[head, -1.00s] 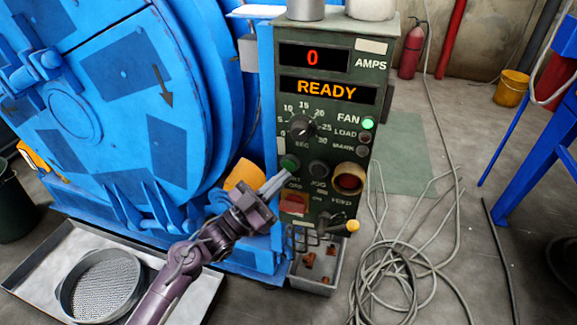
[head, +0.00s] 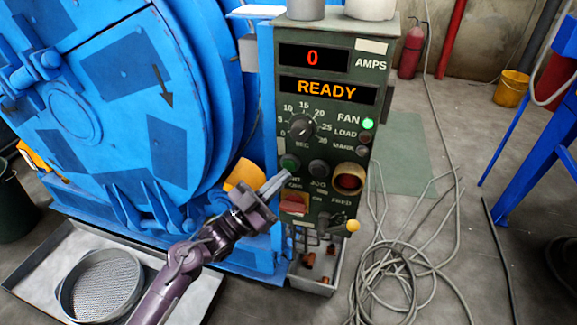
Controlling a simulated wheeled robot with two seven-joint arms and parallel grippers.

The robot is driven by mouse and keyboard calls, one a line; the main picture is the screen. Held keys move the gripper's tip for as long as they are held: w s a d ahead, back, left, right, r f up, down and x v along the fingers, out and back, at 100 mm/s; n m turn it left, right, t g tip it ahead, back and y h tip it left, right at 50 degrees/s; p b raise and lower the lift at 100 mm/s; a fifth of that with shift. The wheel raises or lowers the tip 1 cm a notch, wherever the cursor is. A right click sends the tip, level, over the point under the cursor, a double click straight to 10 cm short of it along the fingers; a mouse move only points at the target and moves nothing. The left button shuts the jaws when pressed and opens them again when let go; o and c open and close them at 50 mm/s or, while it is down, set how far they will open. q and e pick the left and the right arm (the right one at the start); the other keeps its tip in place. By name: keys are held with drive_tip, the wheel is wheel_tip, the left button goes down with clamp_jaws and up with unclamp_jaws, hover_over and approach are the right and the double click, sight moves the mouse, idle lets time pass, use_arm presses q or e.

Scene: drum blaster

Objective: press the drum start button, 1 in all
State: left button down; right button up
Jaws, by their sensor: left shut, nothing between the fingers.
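The drum start button, a green round button (head: 289,163), sits on the left of the green control panel (head: 330,215), below the dial. My left gripper (head: 287,175) is shut and empty, its fingertips just below the green button; I cannot tell whether they touch the panel. The button face shows clear of the fingers. The panel display reads READY (head: 327,91), and the AMPS display (head: 313,58) reads 0. My right gripper is not in view.
A dark JOG button (head: 319,168) and a recessed red button in a yellowish collar (head: 348,181) are to the right. A red switch cover (head: 293,203) lies below the gripper. The blue drum machine (head: 100,130) fills the left. Loose cable (head: 410,270) lies on the floor.

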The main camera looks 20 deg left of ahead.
use_arm(q)
drive_tip(key=shift+w, duration=0.2)
drive_tip(key=shift+w, duration=0.25)
